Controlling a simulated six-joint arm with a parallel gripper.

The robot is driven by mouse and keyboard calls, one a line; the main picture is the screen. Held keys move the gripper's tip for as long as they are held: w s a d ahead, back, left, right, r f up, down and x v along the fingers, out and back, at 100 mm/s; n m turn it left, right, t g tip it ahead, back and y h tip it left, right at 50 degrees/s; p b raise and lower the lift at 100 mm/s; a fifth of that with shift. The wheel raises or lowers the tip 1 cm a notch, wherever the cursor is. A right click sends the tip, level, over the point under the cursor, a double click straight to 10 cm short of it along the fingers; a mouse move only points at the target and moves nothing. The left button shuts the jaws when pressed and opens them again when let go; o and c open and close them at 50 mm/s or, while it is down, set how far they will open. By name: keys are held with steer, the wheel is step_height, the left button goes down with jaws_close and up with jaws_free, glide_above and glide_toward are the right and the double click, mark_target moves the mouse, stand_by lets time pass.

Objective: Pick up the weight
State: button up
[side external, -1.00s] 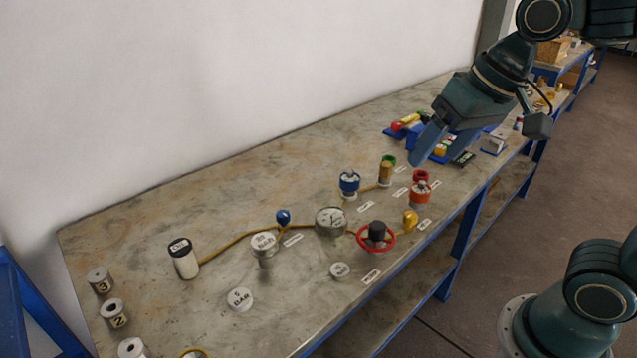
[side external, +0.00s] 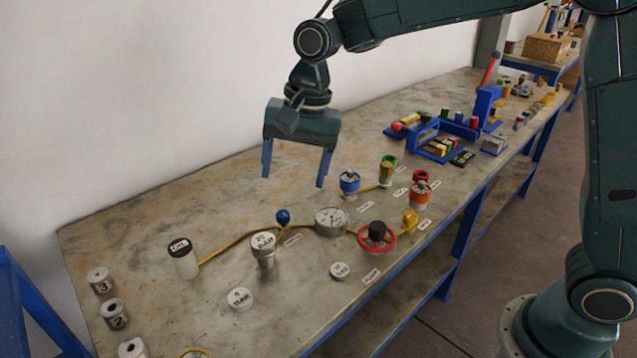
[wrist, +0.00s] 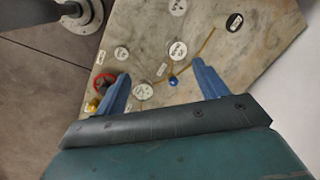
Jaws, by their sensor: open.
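Several labelled metal pieces could be the weight, and I cannot tell which one is meant. A disc marked BAR (side external: 240,299) lies flat near the front of the bench and also shows in the wrist view (wrist: 178,6). A smaller round disc (side external: 340,270) lies to its right. A taller metal piece with a white labelled top (side external: 264,248) stands upright behind them, and its top also shows in the wrist view (wrist: 178,50). My gripper (side external: 294,180) is open and empty, pointing down above the bench, apart from all of them.
A round gauge (side external: 332,221), a blue knob (side external: 283,217) and a red handwheel (side external: 377,240) stand along a yellow line. A black-topped white cylinder (side external: 182,259) stands left. Numbered cylinders (side external: 114,314) line the left end. Blue racks (side external: 437,140) sit at the back right.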

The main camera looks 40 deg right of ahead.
steer(key=w+a+f+m+g, duration=0.2)
steer(key=w+a+f+m, duration=0.3)
steer(key=a+f, duration=0.65)
glide_above(240, 297)
steer(key=shift+n, duration=0.4)
steer(key=shift+w+d+f, duration=0.1)
steer(key=shift+d+f, duration=0.05)
steer(key=shift+f, duration=1.6)
steer(key=shift+w+d+f, duration=0.1)
steer(key=shift+f, duration=1.6)
steer(key=shift+w+d+f, duration=0.1)
steer(key=shift+d+f, duration=0.05)
steer(key=shift+f, duration=1.6)
steer(key=shift+s+a+f, duration=0.15)
steer(key=shift+f, duration=1.15)
steer(key=shift+s+a+f, duration=0.1)
steer(key=shift+a+f, duration=0.05)
steer(key=shift+f, duration=1.1)
steer(key=c, duration=1.1)
